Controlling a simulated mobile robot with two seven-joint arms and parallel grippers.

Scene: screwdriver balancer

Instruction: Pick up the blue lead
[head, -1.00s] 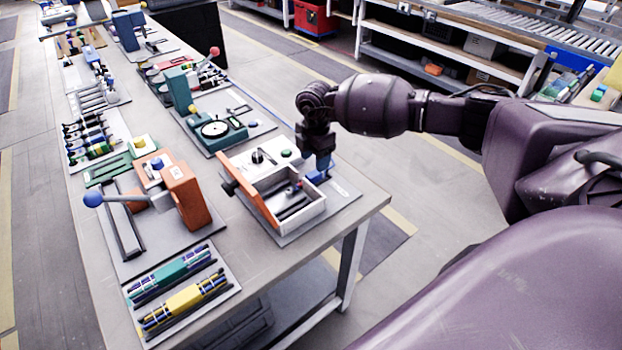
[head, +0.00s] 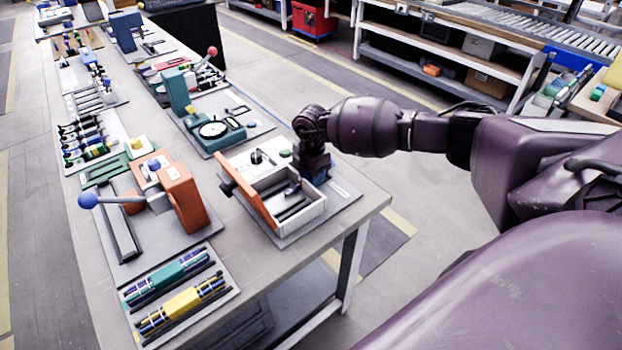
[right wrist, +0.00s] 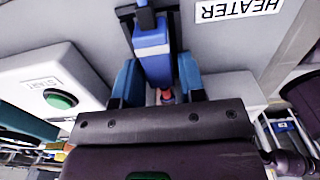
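The blue lead (right wrist: 152,48) shows in the right wrist view as a blue block with dark parts at its far end and a small red piece (right wrist: 167,96) close to the gripper. My right gripper (right wrist: 160,78) has its two blue-grey fingers on either side of the lead. The fingers look open, with a narrow gap beside the lead. In the head view my right gripper (head: 317,174) is low at the right side of the white and orange heater box (head: 312,212) and hides most of the lead. My left gripper is not in view.
The white box's green START button (right wrist: 61,98) is left of the fingers in the wrist view. A HEATER label (right wrist: 238,10) lies at the upper right. An orange clamp fixture (head: 183,195) and pen holders (head: 183,305) stand on the table's left side.

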